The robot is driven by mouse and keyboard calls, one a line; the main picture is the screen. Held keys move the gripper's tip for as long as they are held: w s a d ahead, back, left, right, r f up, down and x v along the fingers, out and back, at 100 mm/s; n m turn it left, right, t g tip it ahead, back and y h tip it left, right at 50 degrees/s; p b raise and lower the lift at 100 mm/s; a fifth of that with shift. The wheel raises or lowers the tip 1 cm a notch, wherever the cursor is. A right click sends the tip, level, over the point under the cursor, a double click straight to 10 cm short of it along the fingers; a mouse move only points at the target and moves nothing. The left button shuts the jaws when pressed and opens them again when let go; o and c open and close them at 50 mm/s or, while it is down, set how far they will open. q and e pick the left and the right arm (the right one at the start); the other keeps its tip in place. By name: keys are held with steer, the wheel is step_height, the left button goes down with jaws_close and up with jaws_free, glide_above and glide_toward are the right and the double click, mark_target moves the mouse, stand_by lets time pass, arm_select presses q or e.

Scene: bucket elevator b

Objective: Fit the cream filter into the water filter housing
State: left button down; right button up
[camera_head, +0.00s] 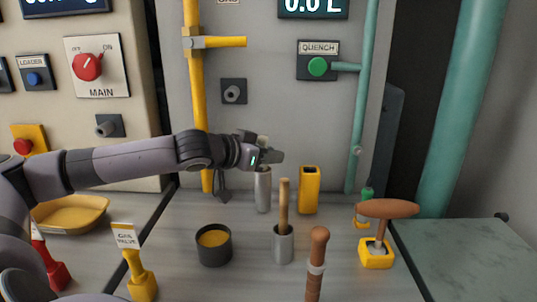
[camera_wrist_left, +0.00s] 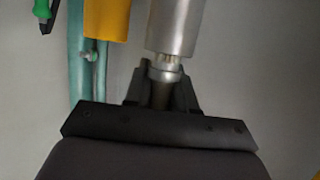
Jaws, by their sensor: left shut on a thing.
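My left gripper (camera_head: 264,157) reaches in from the left, in front of the grey panel above the back of the bench. It is shut on the narrow neck of a silver-grey cylinder (camera_head: 263,190), which hangs upright below it. In the left wrist view the fingers of the left gripper (camera_wrist_left: 162,92) close around the neck of the silver cylinder (camera_wrist_left: 172,28). I cannot tell whether the cylinder's bottom touches the bench. I cannot make out a cream filter or a water filter housing for certain. My right gripper is not in view.
A yellow open-topped block (camera_head: 309,190) stands just right of the cylinder. A metal cup (camera_head: 283,245) with a wooden handle and a dark pot (camera_head: 214,250) with yellow contents stand in front. A mallet (camera_head: 388,210) stands at right in a yellow holder (camera_head: 376,254).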

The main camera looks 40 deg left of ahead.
arm_select(q)
steer(key=shift+f+b, duration=0.35)
steer(key=shift+f, duration=0.1)
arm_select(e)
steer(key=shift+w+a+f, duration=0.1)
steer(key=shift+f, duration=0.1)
arm_select(q)
steer(key=shift+d+f, duration=0.2)
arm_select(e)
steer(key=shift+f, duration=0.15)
arm_select(q)
steer(key=c, duration=0.8)
jaws_free()
steer(key=shift+c, duration=0.2)
steer(key=shift+f, duration=0.1)
steer(key=shift+s, duration=0.1)
